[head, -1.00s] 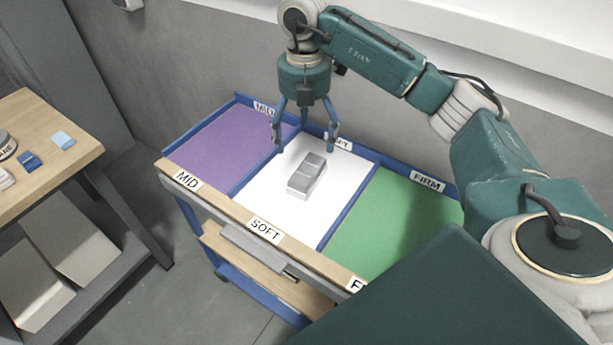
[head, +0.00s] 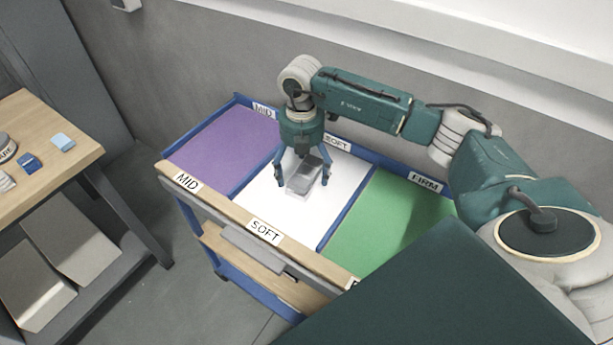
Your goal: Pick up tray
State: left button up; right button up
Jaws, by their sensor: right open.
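A small grey tray (head: 304,179) lies in the white middle section of the cart, the one labelled SOFT. It looks like a low, light grey block with divided darker top parts. My right gripper (head: 301,185) points down over it with its fingers open. The fingers stand on either side of the tray, and part of its top is hidden behind the gripper. I cannot tell whether the fingers touch it. My left gripper is not in view.
The cart (head: 221,209) has a purple MID section (head: 223,148) on the left and a green FIRM section (head: 398,222) on the right, both empty where visible. Blue raised edges divide them. A wooden table (head: 50,150) with small items stands at left. A wall runs behind the cart.

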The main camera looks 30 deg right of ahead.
jog(key=shift+f, duration=0.25)
jog(key=c, duration=1.3)
jog(key=shift+o, duration=0.2)
jog(key=shift+r, duration=0.2)
